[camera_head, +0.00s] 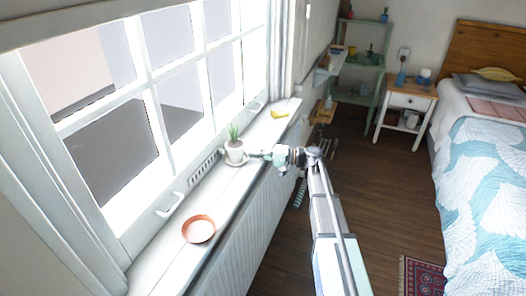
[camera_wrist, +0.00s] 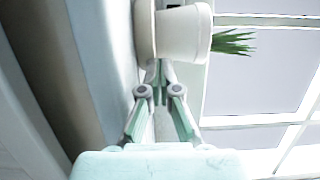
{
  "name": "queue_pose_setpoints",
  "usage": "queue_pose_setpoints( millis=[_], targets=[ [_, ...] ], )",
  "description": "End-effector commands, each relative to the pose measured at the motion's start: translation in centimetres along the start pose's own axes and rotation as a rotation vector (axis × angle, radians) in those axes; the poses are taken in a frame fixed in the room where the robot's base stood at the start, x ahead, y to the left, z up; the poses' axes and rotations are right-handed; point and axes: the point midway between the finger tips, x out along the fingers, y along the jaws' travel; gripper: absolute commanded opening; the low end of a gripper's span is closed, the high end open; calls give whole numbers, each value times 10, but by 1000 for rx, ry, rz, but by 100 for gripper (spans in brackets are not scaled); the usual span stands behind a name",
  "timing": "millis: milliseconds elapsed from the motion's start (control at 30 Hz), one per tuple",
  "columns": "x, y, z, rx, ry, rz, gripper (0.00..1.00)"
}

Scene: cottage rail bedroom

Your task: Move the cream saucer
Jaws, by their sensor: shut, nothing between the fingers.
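The cream saucer (camera_wrist: 145,32) shows edge-on in the wrist view, under a white pot (camera_wrist: 184,32) with a spiky green plant. In the head view the pot (camera_head: 234,152) stands upright on the windowsill, and only a little of the saucer's rim shows at its foot. My gripper (camera_wrist: 158,80) is shut and empty, its fingertips close to the saucer's edge. I cannot tell whether they touch it. In the head view my gripper (camera_head: 262,154) reaches over the sill from the right, beside the pot.
A terracotta saucer (camera_head: 198,229) lies on the near part of the windowsill (camera_head: 222,195). A yellow object (camera_head: 279,114) lies at the sill's far end. The window and its handles border the sill on the left. Bare sill lies between the pot and the terracotta saucer.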

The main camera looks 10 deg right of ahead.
Motion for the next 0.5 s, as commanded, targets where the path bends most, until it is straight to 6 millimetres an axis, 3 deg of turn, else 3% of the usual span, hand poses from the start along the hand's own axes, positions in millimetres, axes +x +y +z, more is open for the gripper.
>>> queue_pose_setpoints(
  millis=[33, 167, 500],
  targets=[
    [4, 5, 24, -1, -2, 0, 0],
    [4, -1, 15, 1, 0, 0, 0],
    [4, 0, 14, 1, 0, 0, 0]
  ],
)
